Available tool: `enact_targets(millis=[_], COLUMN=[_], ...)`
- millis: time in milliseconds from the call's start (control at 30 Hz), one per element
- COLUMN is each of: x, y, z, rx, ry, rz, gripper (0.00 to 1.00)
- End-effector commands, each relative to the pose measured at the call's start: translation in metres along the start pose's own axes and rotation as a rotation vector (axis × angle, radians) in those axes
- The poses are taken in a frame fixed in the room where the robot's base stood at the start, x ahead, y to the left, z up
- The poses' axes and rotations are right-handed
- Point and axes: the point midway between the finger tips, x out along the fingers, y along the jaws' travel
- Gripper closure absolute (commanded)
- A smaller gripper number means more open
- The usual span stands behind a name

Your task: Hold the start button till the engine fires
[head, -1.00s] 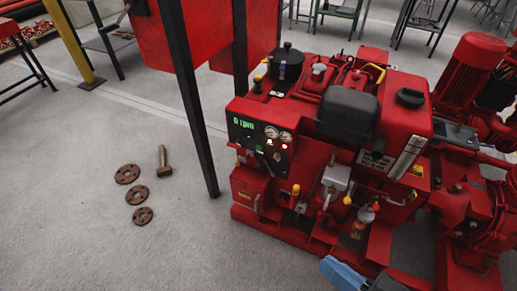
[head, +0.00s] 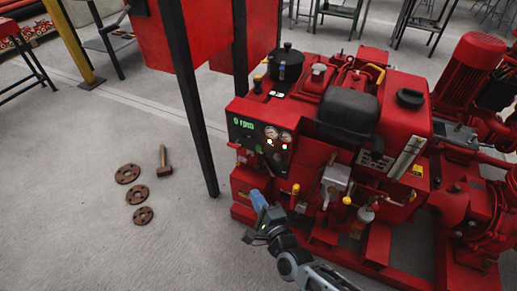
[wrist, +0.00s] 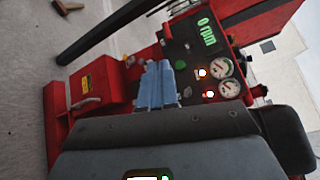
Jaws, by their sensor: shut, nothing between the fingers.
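The red engine carries a dark control panel (head: 245,133) with a green display (head: 243,122) reading 0 rpm. In the wrist view the display (wrist: 207,31) appears turned sideways. A small green round control (wrist: 180,65) on the panel may be the start button; I see no readable label. My gripper (head: 258,198), with blue fingers, is in front of and below the panel in the head view. Its fingers are shut and empty. In the wrist view my fingers (wrist: 157,84) point toward the panel and cover part of its lower area. Contact with a button cannot be made out.
Two gauges (wrist: 221,68) sit beside lit lamps (wrist: 202,72) on the panel. A dark post (head: 193,105) stands left of the engine. Rusty flanges (head: 137,194) and a bolt (head: 164,160) lie on the floor at left. Open floor surrounds my arm's left side.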

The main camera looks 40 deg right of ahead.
Motion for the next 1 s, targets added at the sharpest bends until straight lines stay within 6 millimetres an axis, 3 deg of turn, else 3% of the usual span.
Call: enact_targets(millis=[33, 100, 300, 467, 1000], x=[0.019, 0.038, 0.077, 0.089, 0.095], y=[0.000, 0.001, 0.001, 0.001, 0.000], z=[0.002, 0.003, 0.005, 0.006, -0.001], rx=[0.068, 0.160, 0.345, 0.405, 0.410], ry=[0.015, 0.035, 0.073, 0.086, 0.087], rz=[-0.010, -0.020, -0.044, -0.051, -0.053], gripper=[1.00, 1.00, 1.00, 1.00, 1.00])
